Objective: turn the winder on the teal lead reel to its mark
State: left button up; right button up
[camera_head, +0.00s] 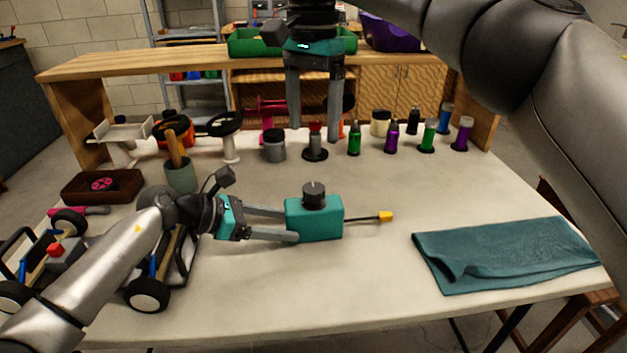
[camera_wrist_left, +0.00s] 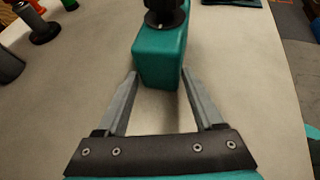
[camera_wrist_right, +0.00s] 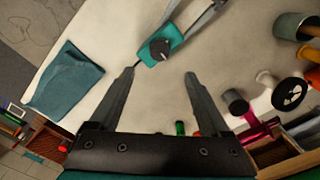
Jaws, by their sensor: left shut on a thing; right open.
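The teal lead reel (camera_head: 315,222) stands on the bench in the middle of the head view, with a dark round winder (camera_head: 314,194) on top. A lead with a yellow plug (camera_head: 385,217) sticks out of its right side. My left gripper (camera_head: 293,225) is shut on the reel's left end, as the left wrist view also shows the reel body (camera_wrist_left: 160,55) at its fingertips. My right gripper (camera_head: 314,134) is open and empty, high behind the reel. In the right wrist view the winder (camera_wrist_right: 160,48) lies beyond its fingertips. The mark cannot be made out.
A folded teal cloth (camera_head: 505,255) lies at the right. An RC car chassis (camera_head: 150,265) is at the left, beside my left arm. Several bottles (camera_head: 428,135) and a grey jar (camera_head: 274,146) stand along the back. The bench in front of the reel is clear.

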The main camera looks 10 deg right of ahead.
aim_at(314, 188)
notch_tip(314, 188, down, 12)
jog(key=shift+r, duration=0.1)
dwell(0.4)
grip_shut()
dwell(0.6)
